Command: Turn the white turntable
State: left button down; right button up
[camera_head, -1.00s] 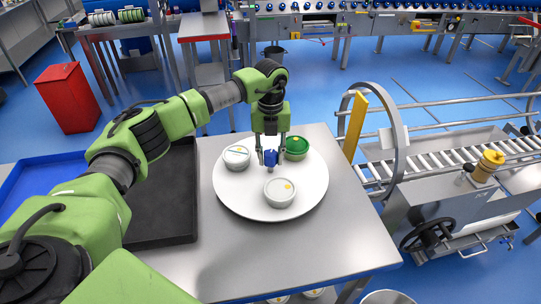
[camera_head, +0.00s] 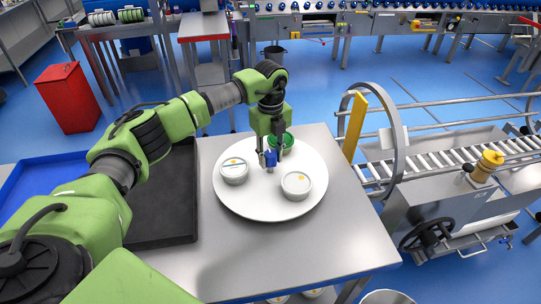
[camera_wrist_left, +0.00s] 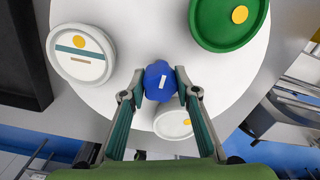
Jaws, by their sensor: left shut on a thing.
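The white turntable (camera_head: 262,206) lies on the steel table, and it also fills much of the left wrist view (camera_wrist_left: 118,14). It has a blue knob (camera_head: 270,160) at its middle. My left gripper (camera_head: 270,158) reaches down over the knob and is shut on it; the left wrist view shows the blue knob (camera_wrist_left: 159,80) between the two fingertips. On the turntable stand a white tub with a striped lid (camera_head: 234,172) at left, another white tub (camera_head: 296,186) at front right, and a green tub (camera_head: 287,142) behind, partly hidden by my gripper. My right gripper is not in view.
A black tray (camera_head: 165,222) and a blue tray (camera_head: 40,180) lie left of the turntable. The steel table (camera_head: 290,250) is bare in front. A metal hoop with a yellow bar (camera_head: 355,127) and a roller conveyor (camera_head: 440,163) stand to the right.

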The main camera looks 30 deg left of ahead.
pick_arm(q)
jog(key=shift+r+n+p, duration=0.1)
jog(key=shift+n+p, duration=0.2)
jog(key=shift+n, duration=2.2)
jog(key=shift+w+n, duration=0.1)
jog(key=shift+n, duration=0.4)
jog(key=c, duration=1.6)
grip_release()
jog(key=shift+o, duration=0.2)
notch_tip(320, 180, up, 12)
